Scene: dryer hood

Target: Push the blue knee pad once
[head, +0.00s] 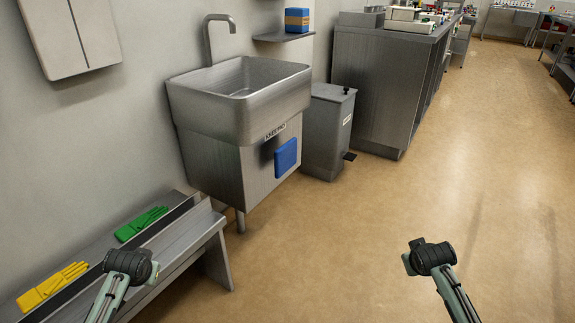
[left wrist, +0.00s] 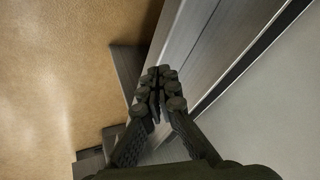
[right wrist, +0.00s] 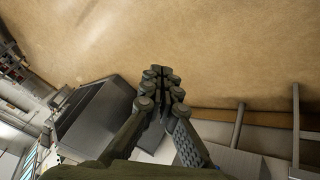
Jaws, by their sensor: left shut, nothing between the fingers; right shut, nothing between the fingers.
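The blue knee pad (head: 286,158) is a flat blue square on the front panel of the steel sink unit (head: 240,105), under a "KNEE PAD" label (head: 275,132). My left gripper (left wrist: 160,82) is shut and empty above the steel bench. In the head view it sits in front of the pad and to its left. My right gripper (right wrist: 162,82) is shut and empty above the floor, and in the head view its arm end is right of the pad. Both grippers are well apart from the pad.
A low steel bench (head: 205,232) holds green gloves (head: 141,223) and yellow gloves (head: 52,286) along the left wall. A steel pedal bin (head: 327,130) stands right of the sink, with a steel counter (head: 380,85) beyond. The tan floor (head: 330,245) before the sink is clear.

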